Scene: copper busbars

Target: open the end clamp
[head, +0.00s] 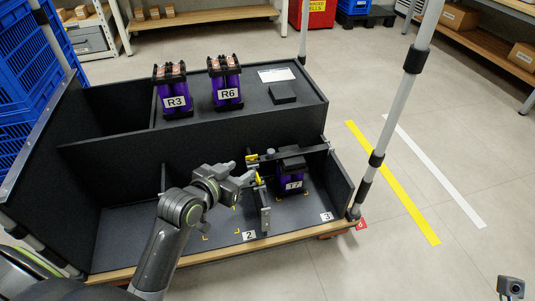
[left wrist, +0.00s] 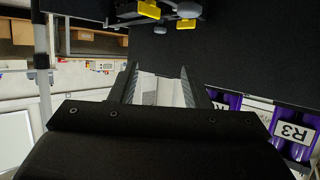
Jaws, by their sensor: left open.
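The clamp hardware (head: 265,218) stands in the tray compartment beside a purple module labelled like 17 (head: 291,176). It has grey bars and yellow tabs; one dark bar runs behind the module. My left gripper (head: 252,172) is open and close to the yellow tabs, left of the module. In the head view I cannot tell whether it touches them. In the left wrist view the gripper (left wrist: 160,76) has its fingers apart with nothing between them. There a yellow tab (left wrist: 149,9) and a second one (left wrist: 187,24) lie beyond the fingertips. My right gripper is not in view.
Modules R3 (head: 174,101) and R6 (head: 226,92) stand on the raised black shelf (head: 295,72). Dark tray walls surround the compartment. A grey post (head: 408,92) rises at the tray's right corner. The tray floor is free left of my arm.

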